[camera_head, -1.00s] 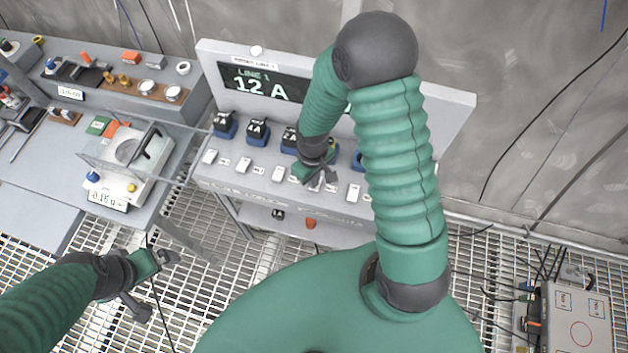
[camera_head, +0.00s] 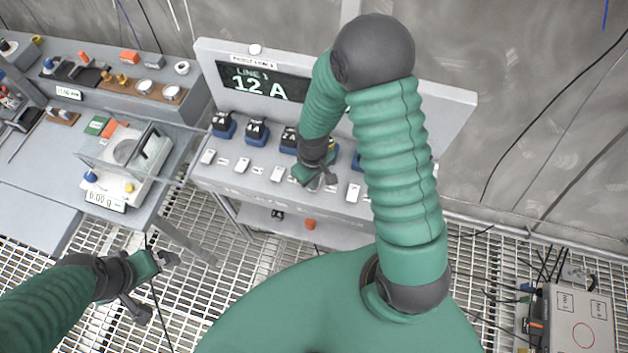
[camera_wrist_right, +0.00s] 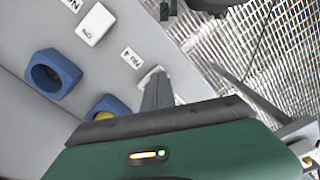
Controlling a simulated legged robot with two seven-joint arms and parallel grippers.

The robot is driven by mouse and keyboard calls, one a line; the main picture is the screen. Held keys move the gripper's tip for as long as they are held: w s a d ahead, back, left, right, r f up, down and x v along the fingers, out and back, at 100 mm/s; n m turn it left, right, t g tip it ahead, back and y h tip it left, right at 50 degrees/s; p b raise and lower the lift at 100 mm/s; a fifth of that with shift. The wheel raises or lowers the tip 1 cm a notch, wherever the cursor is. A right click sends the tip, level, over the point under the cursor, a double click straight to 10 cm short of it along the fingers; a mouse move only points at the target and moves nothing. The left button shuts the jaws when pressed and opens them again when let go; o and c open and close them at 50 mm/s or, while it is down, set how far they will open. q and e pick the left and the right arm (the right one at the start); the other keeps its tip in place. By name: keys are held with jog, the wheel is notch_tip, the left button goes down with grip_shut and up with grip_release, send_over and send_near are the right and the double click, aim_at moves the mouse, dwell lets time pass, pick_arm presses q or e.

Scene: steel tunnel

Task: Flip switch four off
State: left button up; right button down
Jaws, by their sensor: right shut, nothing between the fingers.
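A panel (camera_head: 215,185) carries a row of white rocker switches, with a display (camera_head: 262,84) above reading "LINE 1 12 A". The fourth switch is mostly hidden by my right gripper (camera_head: 322,184) in the head view. In the right wrist view a white switch (camera_wrist_right: 150,75) beside a label ending in 4 shows partly behind the dark fingers (camera_wrist_right: 157,93). The fingers are shut and empty, right at this switch; contact and its position cannot be told. Another switch (camera_wrist_right: 96,24) reads "ON". My left gripper (camera_head: 157,286) is open and empty, over the floor grating.
Black modules (camera_head: 257,132) sit in blue sockets behind the switches. An empty blue socket (camera_wrist_right: 52,74) shows in the wrist view. A workbench (camera_head: 40,195) with a clear-lidded device (camera_head: 130,160) stands left. A grey box (camera_head: 578,320) with cables lies at lower right.

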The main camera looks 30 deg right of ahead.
jog(key=shift+r+p, duration=1.35)
notch_tip(320, 180, up, 4)
jog(key=p, duration=0.4)
jog(key=shift+r, duration=0.15)
